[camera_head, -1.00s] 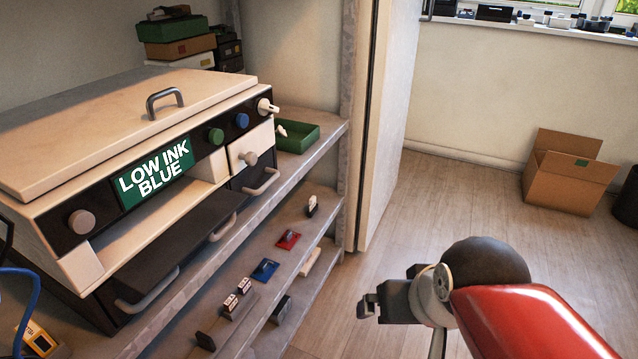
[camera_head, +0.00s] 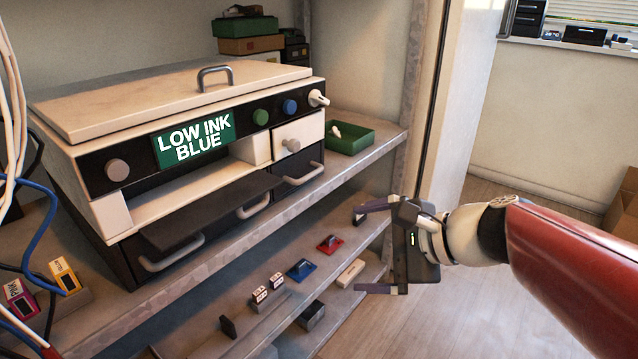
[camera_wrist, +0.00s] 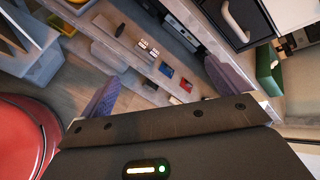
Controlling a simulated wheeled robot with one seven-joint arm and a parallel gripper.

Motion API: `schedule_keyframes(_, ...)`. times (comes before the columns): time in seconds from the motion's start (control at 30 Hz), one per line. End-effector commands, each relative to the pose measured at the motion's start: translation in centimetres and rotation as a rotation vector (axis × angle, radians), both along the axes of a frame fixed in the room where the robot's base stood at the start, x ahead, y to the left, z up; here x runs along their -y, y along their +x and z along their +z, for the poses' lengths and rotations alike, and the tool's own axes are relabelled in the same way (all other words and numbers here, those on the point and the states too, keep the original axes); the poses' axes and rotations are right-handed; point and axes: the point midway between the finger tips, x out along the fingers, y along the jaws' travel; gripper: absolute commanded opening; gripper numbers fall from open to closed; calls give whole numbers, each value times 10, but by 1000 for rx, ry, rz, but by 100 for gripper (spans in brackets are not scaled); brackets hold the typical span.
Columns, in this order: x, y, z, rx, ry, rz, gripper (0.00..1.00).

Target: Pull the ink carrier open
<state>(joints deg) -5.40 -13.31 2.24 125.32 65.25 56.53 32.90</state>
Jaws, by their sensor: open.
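A cream printer (camera_head: 180,95) with a green "LOW INK BLUE" sign (camera_head: 194,139) stands on the metal shelf. Dark drawers with grey bar handles (camera_head: 297,174) lie below; one handle also shows in the wrist view (camera_wrist: 236,20). My gripper (camera_head: 365,248) is open and empty, to the right of and lower than the printer, in front of the shelves. Its purple fingers are spread in the wrist view (camera_wrist: 160,92).
A green tray (camera_head: 352,144) sits right of the printer. The lower shelf holds small items, including a red cartridge (camera_head: 330,243) and a blue cartridge (camera_head: 301,269). A grey shelf post (camera_head: 412,80) stands behind my gripper.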

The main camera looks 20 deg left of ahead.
Motion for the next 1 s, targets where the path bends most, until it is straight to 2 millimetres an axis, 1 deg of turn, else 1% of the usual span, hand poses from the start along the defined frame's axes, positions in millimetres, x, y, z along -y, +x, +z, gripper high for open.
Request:
schedule_keyframes(0.03,-17,19,-7,-91,117,-47,100)
schedule_keyframes(0.13,-44,55,2,-272,359,-146,100)
schedule_keyframes(0.2,-56,78,7,-384,503,-199,100)
schedule_keyframes(0.3,-67,105,12,-508,661,-256,100)
schedule_keyframes(0.33,-69,111,13,-536,696,-268,100)
schedule_keyframes(0.43,-72,124,17,-598,776,-293,100)
schedule_keyframes(0.57,-79,131,19,-622,805,-302,100)
schedule_keyframes(0.67,-92,136,20,-621,805,-300,100)
schedule_keyframes(0.9,-127,150,20,-619,804,-301,100)
schedule_keyframes(1.0,-137,154,19,-618,803,-301,100)
